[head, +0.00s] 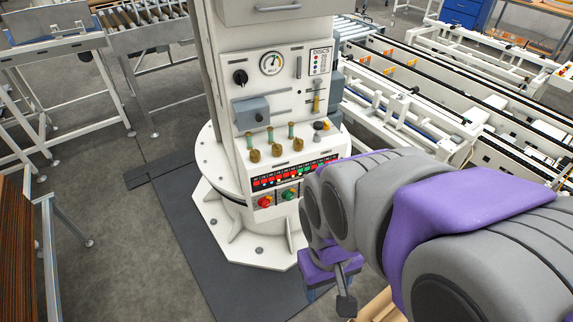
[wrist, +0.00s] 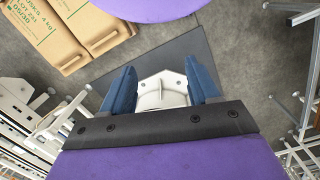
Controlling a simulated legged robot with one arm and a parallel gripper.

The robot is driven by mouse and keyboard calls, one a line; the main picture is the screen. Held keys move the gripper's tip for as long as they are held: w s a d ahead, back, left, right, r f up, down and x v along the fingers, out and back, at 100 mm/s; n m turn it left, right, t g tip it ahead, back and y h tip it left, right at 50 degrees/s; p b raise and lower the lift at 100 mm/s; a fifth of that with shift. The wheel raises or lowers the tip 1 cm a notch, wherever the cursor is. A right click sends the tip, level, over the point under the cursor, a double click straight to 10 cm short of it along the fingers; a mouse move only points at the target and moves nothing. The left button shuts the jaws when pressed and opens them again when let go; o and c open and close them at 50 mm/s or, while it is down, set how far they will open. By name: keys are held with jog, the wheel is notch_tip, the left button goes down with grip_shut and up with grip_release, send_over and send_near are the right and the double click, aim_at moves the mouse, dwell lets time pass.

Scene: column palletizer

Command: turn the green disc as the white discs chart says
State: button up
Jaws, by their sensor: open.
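The green disc (head: 289,195) is a small round knob low on the front of the white column, right of a red disc (head: 265,202). The white discs chart (head: 320,61) is at the panel's upper right; its heading reads DISCS, and coloured dots stand in rows beside marks too small to read. My gripper (head: 331,298) hangs low, to the lower right of the green disc and apart from it. In the wrist view my gripper (wrist: 161,84) has its two blue fingers spread, with nothing between them. The column's white base flange shows beyond them. The green disc is not visible there.
Cardboard boxes (wrist: 75,35) lie at the wrist view's upper left. Conveyors (head: 160,35) stand behind.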

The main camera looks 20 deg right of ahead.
jog(key=w+d+f+n+t, duration=0.1)
jog(key=w+d+f, duration=0.15)
jog(key=w, duration=0.45)
jog(key=w+d+f+t, duration=0.1)
jog(key=w+f+t, duration=0.1)
jog(key=w+f, duration=0.35)
jog(key=w+d+f+n+t, duration=0.1)
jog(key=w+d, duration=0.1)
jog(key=w, duration=0.6)
jog(key=n+t+y+b, duration=0.1)
jog(key=n+t+y, duration=0.1)
jog(key=t, duration=0.5)
send_near(290, 199)
jog(key=s+a+r, duration=0.3)
jog(key=s+r, duration=0.1)
jog(key=s+d+f+m+t+h, duration=0.1)
jog(key=s+f+m+t, duration=0.15)
jog(key=f+t, duration=0.2)
jog(key=s+d+f+m+t, duration=0.1)
jog(key=s+f+m+t, duration=0.1)
jog(key=s+f+t, duration=0.3)
jog(key=shift+g, duration=0.65)
jog(key=w+b, duration=0.2)
jog(key=w, duration=0.4)
jog(key=w+b, duration=0.2)
jog(key=w, duration=0.4)
jog(key=w+f+b, duration=0.1)
jog(key=w+b, duration=0.2)
jog(key=w, duration=0.3)
jog(key=shift+a, duration=0.2)
